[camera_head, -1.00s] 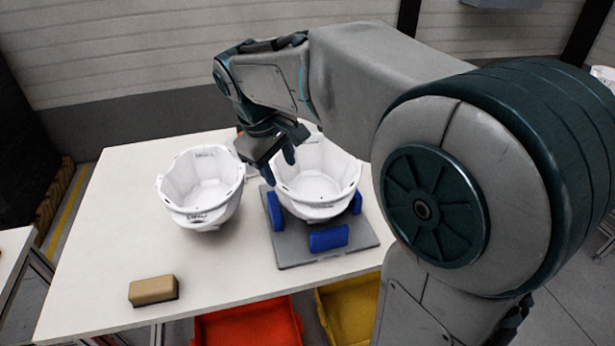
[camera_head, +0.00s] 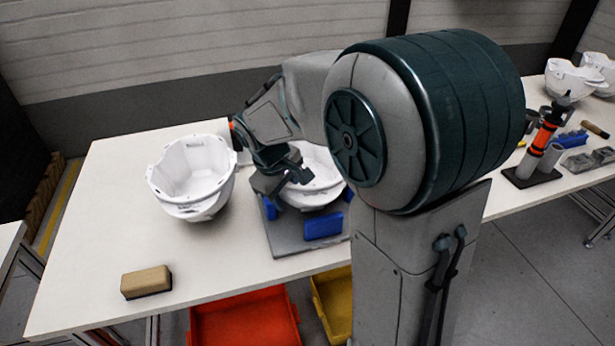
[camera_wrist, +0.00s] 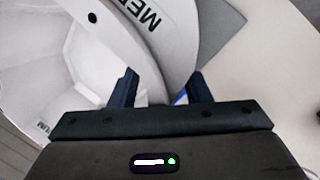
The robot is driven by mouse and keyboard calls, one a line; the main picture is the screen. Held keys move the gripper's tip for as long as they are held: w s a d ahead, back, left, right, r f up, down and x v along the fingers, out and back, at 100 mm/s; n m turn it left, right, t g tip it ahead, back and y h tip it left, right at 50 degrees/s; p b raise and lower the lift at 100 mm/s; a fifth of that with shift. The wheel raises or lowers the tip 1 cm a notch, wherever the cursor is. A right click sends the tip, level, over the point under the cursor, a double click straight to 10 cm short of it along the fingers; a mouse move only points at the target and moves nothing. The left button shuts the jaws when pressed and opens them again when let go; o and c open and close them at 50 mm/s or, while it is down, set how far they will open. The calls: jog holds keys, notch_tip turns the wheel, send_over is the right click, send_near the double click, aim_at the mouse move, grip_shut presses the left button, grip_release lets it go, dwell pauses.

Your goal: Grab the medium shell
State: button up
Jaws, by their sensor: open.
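A white helmet shell (camera_head: 322,180) sits on a grey fixture plate (camera_head: 285,238) with blue blocks (camera_head: 323,224); my arm hides part of it. My gripper (camera_head: 283,183) is at the shell's left side, low by its rim. In the wrist view my gripper (camera_wrist: 162,88) is open, and the rim of the white shell (camera_wrist: 150,50) runs between its two fingers. Lettering beginning "ME" shows on that shell, partly cut off. I cannot tell whether the fingers touch it. Another white shell (camera_head: 190,180) stands on the table to the left, apart from my gripper.
A tan block (camera_head: 146,281) lies near the table's (camera_head: 100,215) front left. Red (camera_head: 245,320) and yellow (camera_head: 334,300) bins are below the front edge. More white shells (camera_head: 572,78) and an orange-black tool (camera_head: 545,135) stand on the right.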

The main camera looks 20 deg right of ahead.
grip_shut()
jog(key=shift+r, duration=0.15)
